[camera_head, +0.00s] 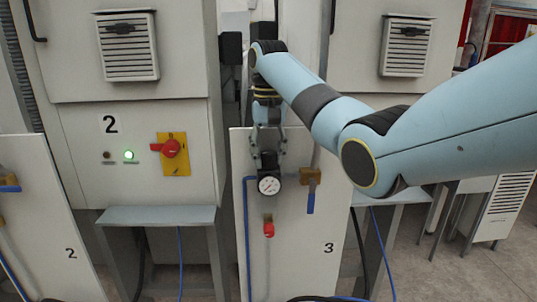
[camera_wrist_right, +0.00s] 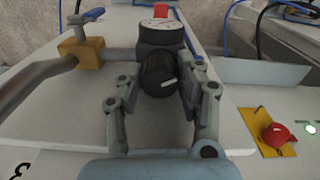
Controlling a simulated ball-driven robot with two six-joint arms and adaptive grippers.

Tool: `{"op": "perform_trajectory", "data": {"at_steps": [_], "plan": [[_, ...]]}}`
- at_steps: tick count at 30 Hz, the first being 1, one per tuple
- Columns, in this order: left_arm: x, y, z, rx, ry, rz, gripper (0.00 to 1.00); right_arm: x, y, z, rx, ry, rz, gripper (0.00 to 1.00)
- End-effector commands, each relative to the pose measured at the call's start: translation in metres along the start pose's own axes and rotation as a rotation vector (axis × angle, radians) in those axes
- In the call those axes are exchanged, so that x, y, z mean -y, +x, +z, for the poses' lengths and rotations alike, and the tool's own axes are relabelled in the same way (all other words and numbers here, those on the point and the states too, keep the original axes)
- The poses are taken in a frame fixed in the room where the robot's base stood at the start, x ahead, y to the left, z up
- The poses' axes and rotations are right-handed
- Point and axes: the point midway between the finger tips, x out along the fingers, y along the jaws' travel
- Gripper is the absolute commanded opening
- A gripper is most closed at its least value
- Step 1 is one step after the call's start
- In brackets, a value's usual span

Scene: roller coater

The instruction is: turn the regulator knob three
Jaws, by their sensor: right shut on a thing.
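The black regulator knob (camera_wrist_right: 158,76) of panel three shows in the right wrist view with a white mark on its face. My right gripper (camera_wrist_right: 160,82) has its two fingers on either side of the knob and is shut on it. In the head view my right gripper (camera_head: 268,155) reaches down from above to the regulator on the white panel (camera_head: 325,215) marked 3. The round white gauge (camera_head: 268,185) sits just below the fingers; it also shows in the right wrist view (camera_wrist_right: 160,24). My left gripper is not in view.
Beside the regulator is a brass valve with a blue handle (camera_head: 311,197). A red valve knob (camera_head: 269,229) is below the gauge. A blue hose (camera_head: 247,225) runs down the panel's left side. Cabinet 2 has a red switch (camera_head: 170,148) on a yellow plate.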

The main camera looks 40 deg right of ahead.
Motion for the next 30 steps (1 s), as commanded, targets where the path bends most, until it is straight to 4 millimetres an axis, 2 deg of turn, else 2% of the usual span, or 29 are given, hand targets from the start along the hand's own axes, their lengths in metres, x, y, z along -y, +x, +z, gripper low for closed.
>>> {"op": "perform_trajectory", "data": {"at_steps": [1, 3, 7, 15, 23, 24, 28, 30], "plan": [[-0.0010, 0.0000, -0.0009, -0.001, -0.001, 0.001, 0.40, 0.0002, -0.0003, 0.0000, 0.000, 0.000, -0.001, 0.12], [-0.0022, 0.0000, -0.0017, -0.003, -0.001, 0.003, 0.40, 0.0002, -0.0003, 0.0000, 0.000, 0.000, -0.001, 0.04], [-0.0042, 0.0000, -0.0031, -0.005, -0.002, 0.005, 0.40, 0.0003, -0.0004, -0.0001, 0.000, -0.040, -0.001, 0.04], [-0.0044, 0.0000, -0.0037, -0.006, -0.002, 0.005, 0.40, 0.0005, -0.0005, -0.0001, 0.000, -0.251, -0.001, 0.04], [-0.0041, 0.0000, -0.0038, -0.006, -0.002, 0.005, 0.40, 0.0005, -0.0005, -0.0001, -0.001, -0.261, -0.001, 0.04], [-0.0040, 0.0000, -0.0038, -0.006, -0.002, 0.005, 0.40, 0.0005, -0.0005, -0.0001, -0.001, -0.260, -0.001, 0.38], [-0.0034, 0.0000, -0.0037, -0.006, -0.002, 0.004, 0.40, 0.0005, -0.0005, -0.0001, -0.001, -0.260, -0.001, 0.55], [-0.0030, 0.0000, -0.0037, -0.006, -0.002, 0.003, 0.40, 0.0005, -0.0004, -0.0001, 0.000, -0.259, -0.001, 0.59]]}}
